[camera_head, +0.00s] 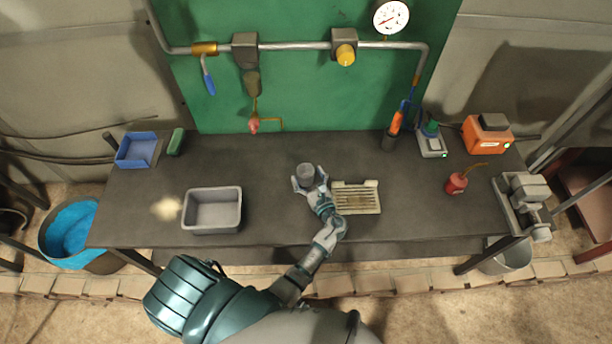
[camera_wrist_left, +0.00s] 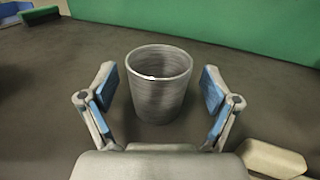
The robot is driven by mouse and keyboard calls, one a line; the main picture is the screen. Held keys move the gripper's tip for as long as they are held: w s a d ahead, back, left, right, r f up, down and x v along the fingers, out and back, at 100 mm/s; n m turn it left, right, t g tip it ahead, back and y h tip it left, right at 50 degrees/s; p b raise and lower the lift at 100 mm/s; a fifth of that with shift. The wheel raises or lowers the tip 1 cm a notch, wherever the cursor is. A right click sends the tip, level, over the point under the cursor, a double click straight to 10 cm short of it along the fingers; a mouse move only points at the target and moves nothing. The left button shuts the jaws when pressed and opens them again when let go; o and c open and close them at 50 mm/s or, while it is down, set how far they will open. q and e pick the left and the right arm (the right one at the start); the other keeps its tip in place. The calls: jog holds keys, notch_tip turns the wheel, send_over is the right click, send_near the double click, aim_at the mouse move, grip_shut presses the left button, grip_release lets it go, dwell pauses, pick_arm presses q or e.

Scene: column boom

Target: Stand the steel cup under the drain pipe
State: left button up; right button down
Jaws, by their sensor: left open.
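The steel cup (camera_head: 306,171) stands upright on the dark bench, left of the slatted tray. In the left wrist view the cup (camera_wrist_left: 160,88) is open at the top and looks empty. My left gripper (camera_head: 309,181) is open, with one finger on each side of the cup. In the left wrist view my left gripper (camera_wrist_left: 161,82) shows gaps between both blue pads and the cup. The drain pipe (camera_head: 254,106) hangs from the filter on the green panel, with a red valve (camera_head: 254,126) low down. It is behind and left of the cup. My right gripper is not seen.
A grey bin (camera_head: 212,228) stands left and the slatted tray (camera_head: 370,200) right of my gripper. A blue bin (camera_head: 137,150) and green block (camera_head: 176,142) are back left. A red oil can (camera_head: 457,184) is right. The bench below the drain is clear.

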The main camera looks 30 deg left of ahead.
pick_arm(q)
jog(key=shift+w+a, duration=0.45)
jog(key=shift+a, duration=0.15)
jog(key=shift+d, duration=0.1)
jog(key=c, duration=1.4)
jog(key=shift+r, duration=0.1)
